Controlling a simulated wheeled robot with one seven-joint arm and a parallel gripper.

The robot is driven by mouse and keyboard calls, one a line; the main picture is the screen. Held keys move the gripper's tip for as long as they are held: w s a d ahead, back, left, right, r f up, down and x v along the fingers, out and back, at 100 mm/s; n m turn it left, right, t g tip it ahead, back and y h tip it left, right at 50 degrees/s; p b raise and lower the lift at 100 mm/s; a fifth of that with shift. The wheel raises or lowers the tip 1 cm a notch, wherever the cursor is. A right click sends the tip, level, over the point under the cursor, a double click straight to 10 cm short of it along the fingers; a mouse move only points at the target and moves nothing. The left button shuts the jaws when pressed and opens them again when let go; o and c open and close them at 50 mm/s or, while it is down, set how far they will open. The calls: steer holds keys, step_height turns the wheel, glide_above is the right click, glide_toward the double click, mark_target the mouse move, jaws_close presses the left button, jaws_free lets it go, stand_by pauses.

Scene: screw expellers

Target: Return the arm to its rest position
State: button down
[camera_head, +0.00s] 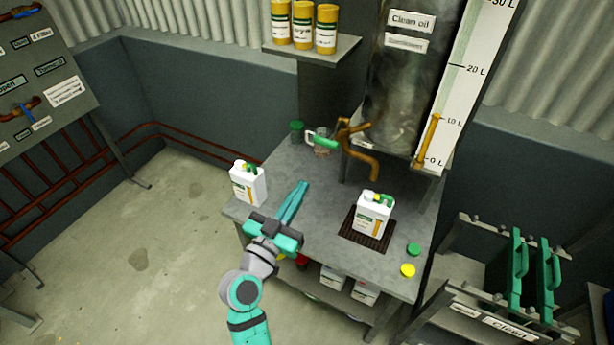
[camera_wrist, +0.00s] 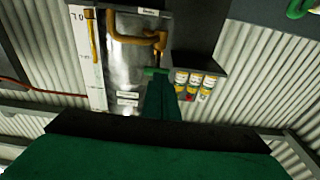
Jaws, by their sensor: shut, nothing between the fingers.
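My arm reaches in from the bottom of the head view, with a teal and grey body. My gripper (camera_head: 303,184) is over the left part of the grey table (camera_head: 315,223), its long teal fingers together and empty. In the wrist view the closed fingers (camera_wrist: 160,80) point toward the clean oil tank (camera_wrist: 134,65). A white jug (camera_head: 247,184) stands at the table's left edge, left of the gripper. Another white jug (camera_head: 372,215) stands on a dark grate (camera_head: 352,236) right of the gripper, below the brass tap (camera_head: 361,160).
A green cap (camera_head: 413,249) and a yellow cap (camera_head: 407,270) lie at the table's right front. A shelf (camera_head: 340,52) bears yellow cans (camera_head: 326,28). A rack with green handles (camera_head: 516,275) stands right. A panel (camera_head: 42,80) stands left. Open floor (camera_head: 130,240) lies left of the arm.

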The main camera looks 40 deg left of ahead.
steer(key=shift+s+d+f, duration=0.2)
steer(key=shift+s+f, duration=0.05)
steer(key=shift+s, duration=0.35)
steer(key=s+d+f+n+g, duration=0.2)
steer(key=s+d+f+g, duration=0.1)
steer(key=d+f, duration=1.45)
steer(key=s+d+r+m+h, duration=0.1)
steer(key=s+d+m+h, duration=0.4)
steer(key=s+d, duration=1.3)
steer(key=shift+d+r+m+h, duration=0.15)
steer(key=shift+d+m+h, duration=0.25)
steer(key=shift+d, duration=0.5)
